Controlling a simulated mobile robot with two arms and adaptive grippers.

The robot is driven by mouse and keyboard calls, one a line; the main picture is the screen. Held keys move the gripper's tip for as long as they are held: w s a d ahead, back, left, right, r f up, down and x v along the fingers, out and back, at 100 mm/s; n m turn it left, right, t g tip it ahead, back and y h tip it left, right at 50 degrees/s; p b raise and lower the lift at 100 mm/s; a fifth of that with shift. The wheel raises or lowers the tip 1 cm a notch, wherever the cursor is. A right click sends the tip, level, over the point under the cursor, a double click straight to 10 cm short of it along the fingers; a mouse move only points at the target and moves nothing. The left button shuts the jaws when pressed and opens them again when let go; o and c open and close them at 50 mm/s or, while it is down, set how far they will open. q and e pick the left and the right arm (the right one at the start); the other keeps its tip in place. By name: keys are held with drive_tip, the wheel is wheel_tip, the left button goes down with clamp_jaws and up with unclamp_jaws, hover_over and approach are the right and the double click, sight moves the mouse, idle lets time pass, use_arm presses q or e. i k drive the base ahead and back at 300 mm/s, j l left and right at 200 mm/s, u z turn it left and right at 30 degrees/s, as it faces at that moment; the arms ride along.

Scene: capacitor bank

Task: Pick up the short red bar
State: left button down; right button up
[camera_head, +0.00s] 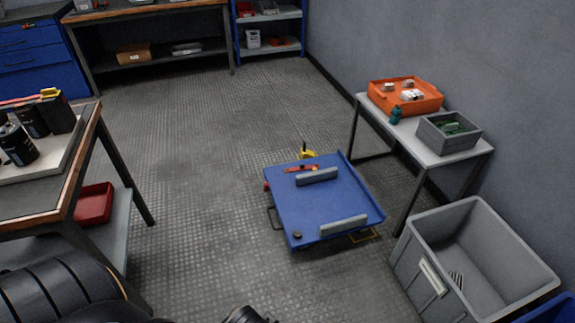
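A short red bar-like piece (301,168) lies near the far edge of the blue cart (318,205), behind a grey block. Another thin red bar (22,100) shows at the left edge of the picture, behind the black capacitors (18,143) on the wooden-edged bench; its left end is cut off. I cannot tell its full length. Dark parts of my own body show along the bottom edge, far from both red pieces. I make out no fingertips of either gripper.
Grey blocks (344,225) lie on the cart. A side table (447,155) at right bears an orange tray (406,94) and a grey bin (449,132). A large grey crate (440,282) stands in front. A red bin (94,203) sits under the bench.

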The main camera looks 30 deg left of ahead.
sight(302, 167)
drive_tip(key=i+j+u, duration=0.3)
drive_tip(key=j, duration=0.25)
drive_tip(key=i+j+u, duration=0.35)
drive_tip(key=i+j, duration=0.05)
drive_tip(key=j, duration=0.1)
